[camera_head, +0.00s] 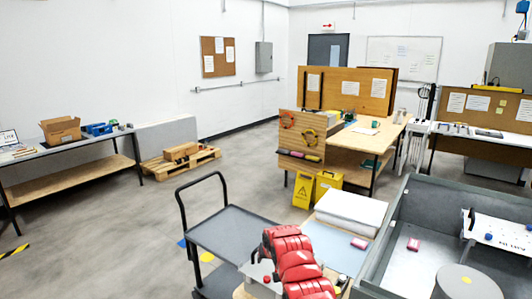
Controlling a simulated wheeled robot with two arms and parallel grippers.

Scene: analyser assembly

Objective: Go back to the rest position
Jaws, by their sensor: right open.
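My right arm comes up from the bottom edge as red segments. My right gripper (262,256) is at its far end, small and partly hidden by the arm, above the near worktop. It is open, and I see nothing held in it. My left gripper is not in view.
A dark cart (232,232) with a black handle stands just beyond my right arm. A large grey open-topped bin (395,228) is at the right, holding a white unit (500,232) and a grey cylinder (468,283). A white stack (350,208) lies between them.

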